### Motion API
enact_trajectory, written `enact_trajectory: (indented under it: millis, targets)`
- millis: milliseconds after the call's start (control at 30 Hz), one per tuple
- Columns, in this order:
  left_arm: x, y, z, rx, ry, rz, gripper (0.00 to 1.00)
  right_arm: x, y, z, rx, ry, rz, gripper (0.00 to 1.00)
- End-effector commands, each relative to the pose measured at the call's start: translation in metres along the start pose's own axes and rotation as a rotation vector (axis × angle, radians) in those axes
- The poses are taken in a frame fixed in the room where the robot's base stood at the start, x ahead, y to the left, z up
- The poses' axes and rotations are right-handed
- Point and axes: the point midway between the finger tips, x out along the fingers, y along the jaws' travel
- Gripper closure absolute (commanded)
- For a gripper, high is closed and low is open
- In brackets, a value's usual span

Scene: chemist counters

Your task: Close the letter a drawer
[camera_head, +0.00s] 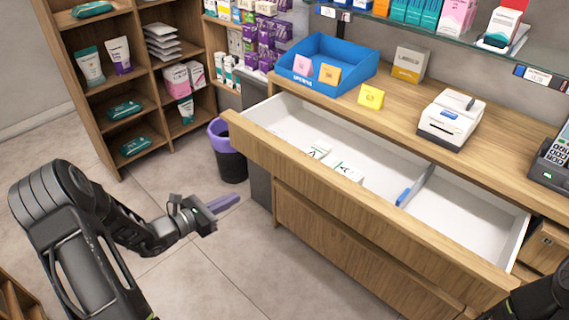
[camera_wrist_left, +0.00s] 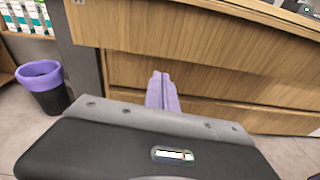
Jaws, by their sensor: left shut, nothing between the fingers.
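The top drawer (camera_head: 350,205) of the wooden counter is pulled out, its white inside showing in the head view. White boxes marked with a letter A (camera_head: 346,172) lie in it, along with a blue-edged divider (camera_head: 414,187). My left gripper (camera_head: 226,202) is shut and empty, with its purple fingers in front of the counter, left of and below the drawer front. In the left wrist view, the fingers (camera_wrist_left: 162,92) point toward the wooden fronts, and the upper front (camera_wrist_left: 200,32) lies ahead and above. My right gripper is not visible; only a dark part of my arm shows at bottom right.
A bin with a purple rim (camera_head: 228,150) stands beside the counter's left end. A blue tray (camera_head: 325,65), a label printer (camera_head: 450,120) and a card terminal (camera_head: 553,160) stand on the countertop (camera_head: 400,92). Shelves (camera_head: 125,90) stand at left. The floor (camera_head: 195,260) before the counter is clear.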

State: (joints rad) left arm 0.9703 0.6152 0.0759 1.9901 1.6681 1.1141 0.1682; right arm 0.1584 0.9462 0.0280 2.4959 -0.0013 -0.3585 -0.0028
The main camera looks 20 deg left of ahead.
Motion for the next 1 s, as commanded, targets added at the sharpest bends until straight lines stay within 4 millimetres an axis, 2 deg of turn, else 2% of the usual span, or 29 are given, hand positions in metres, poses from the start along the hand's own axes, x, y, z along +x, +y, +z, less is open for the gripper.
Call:
enact_trajectory:
  millis: [33, 100, 200, 633, 767, 1000]
  targets:
    - [-0.001, 0.010, 0.016, -0.023, -0.066, 0.033, 1.00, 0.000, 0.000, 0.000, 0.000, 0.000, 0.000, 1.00]
    - [-0.002, 0.016, 0.032, -0.046, -0.132, 0.056, 1.00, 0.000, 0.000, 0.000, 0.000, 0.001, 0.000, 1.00]
    - [-0.003, 0.015, 0.041, -0.056, -0.169, 0.052, 1.00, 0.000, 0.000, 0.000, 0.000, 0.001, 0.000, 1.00]
    - [0.002, 0.013, 0.041, -0.059, -0.168, 0.046, 1.00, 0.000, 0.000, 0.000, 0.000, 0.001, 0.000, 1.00]
    - [0.013, 0.014, 0.043, -0.059, -0.168, 0.045, 1.00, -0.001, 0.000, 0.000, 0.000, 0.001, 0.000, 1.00]
    - [0.054, 0.015, 0.050, -0.058, -0.169, 0.043, 1.00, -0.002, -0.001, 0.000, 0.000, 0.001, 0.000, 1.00]
